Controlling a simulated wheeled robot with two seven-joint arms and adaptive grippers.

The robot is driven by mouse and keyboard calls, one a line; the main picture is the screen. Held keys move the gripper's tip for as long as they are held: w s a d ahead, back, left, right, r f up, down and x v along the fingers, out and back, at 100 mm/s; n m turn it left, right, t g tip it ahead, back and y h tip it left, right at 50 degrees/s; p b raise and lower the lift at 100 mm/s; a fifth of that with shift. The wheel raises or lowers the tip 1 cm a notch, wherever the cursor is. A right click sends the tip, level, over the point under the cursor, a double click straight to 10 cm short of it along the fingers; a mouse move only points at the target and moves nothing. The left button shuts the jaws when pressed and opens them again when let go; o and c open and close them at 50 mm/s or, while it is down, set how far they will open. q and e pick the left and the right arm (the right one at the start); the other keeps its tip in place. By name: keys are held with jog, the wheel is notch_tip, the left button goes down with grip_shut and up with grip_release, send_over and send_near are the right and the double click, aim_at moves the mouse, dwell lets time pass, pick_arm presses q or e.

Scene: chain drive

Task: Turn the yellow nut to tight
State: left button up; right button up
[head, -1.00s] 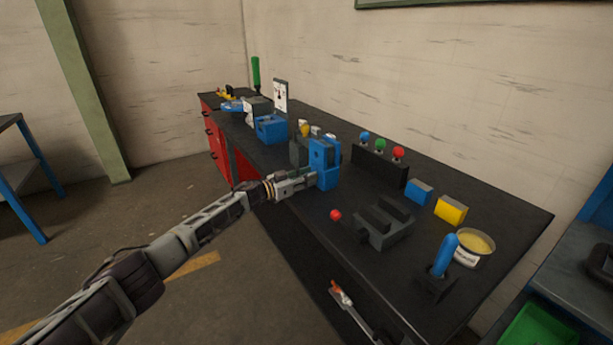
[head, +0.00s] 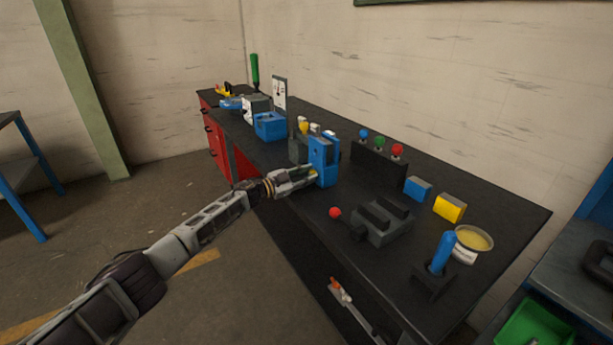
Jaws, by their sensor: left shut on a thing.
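A blue upright block (head: 323,162) stands on the dark bench near its front edge. A small patch of yellow, the nut (head: 312,173), shows on its near left side, mostly hidden by my fingers. My left gripper (head: 306,177) comes in from the left, nearly level, and is shut on the yellow nut against the block. The fingertips are small here, and the nut's exact shape and angle cannot be made out. My right gripper does not show clearly anywhere.
A dark vise-like fixture with a red knob (head: 335,212), a blue-handled stand (head: 442,252) and a yellow-filled tin (head: 474,240) stand to the right. A blue box (head: 269,126) lies behind left. An unclear grey-and-orange item (head: 340,290) shows before the bench front.

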pick_arm(q)
jog(key=shift+f, duration=0.15)
jog(key=o, duration=1)
jog(key=shift+a, duration=0.1)
jog(key=v, duration=1.2)
dwell(0.7)
